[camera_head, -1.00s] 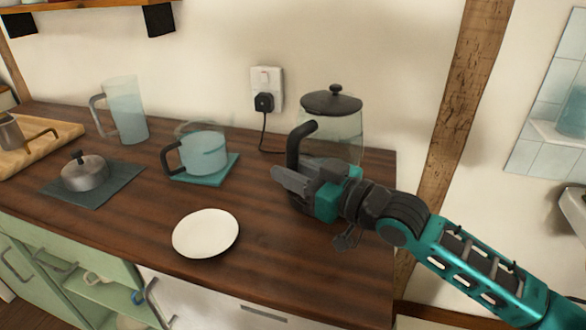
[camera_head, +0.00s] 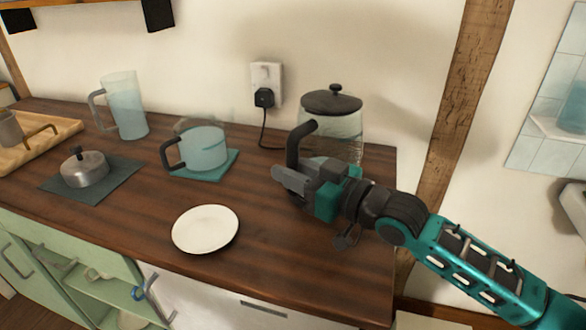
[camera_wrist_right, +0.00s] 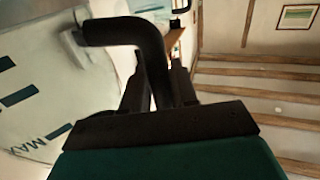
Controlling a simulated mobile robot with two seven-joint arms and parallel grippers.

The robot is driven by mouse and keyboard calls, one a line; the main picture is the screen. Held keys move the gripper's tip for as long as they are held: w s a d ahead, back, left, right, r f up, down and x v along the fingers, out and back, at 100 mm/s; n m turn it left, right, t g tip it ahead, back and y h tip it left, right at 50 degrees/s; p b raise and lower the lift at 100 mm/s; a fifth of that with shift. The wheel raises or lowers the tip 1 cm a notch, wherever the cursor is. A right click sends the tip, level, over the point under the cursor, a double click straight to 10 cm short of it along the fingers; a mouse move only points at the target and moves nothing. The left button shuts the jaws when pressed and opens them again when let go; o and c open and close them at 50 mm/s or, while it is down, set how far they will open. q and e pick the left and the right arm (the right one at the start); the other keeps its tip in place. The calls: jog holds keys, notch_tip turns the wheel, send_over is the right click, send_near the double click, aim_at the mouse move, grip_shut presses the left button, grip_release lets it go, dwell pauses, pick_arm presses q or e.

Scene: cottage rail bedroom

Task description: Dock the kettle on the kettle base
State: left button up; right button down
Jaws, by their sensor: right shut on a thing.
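The kettle (camera_head: 347,128) is clear glass with a dark lid and a black handle, at the right end of the wooden counter by the wall. It looks upright. My right gripper (camera_head: 292,180) is shut on the kettle's handle, in front of the glass body. The right wrist view shows the black handle (camera_wrist_right: 150,50) between the fingers (camera_wrist_right: 160,85) and the glass with a MAX mark (camera_wrist_right: 30,110) at left. The kettle's underside and the kettle base are hidden behind my gripper and arm; I cannot tell whether they touch. My left gripper is not in view.
A plugged-in cord (camera_head: 263,125) runs from the wall socket (camera_head: 267,76) down behind the kettle. A glass teapot (camera_head: 204,148) on a teal mat, a white plate (camera_head: 205,229), a tall jug (camera_head: 125,108) and a lidded metal pot (camera_head: 84,170) stand left. Counter front right is clear.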

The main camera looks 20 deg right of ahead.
jog(key=c, duration=1.2)
grip_release()
jog(key=shift+o, duration=0.2)
jog(key=shift+f, duration=0.35)
jog(key=p+v, duration=0.3)
jog(key=v, duration=0.8)
jog(key=shift+r, duration=0.15)
jog(key=shift+s, duration=0.1)
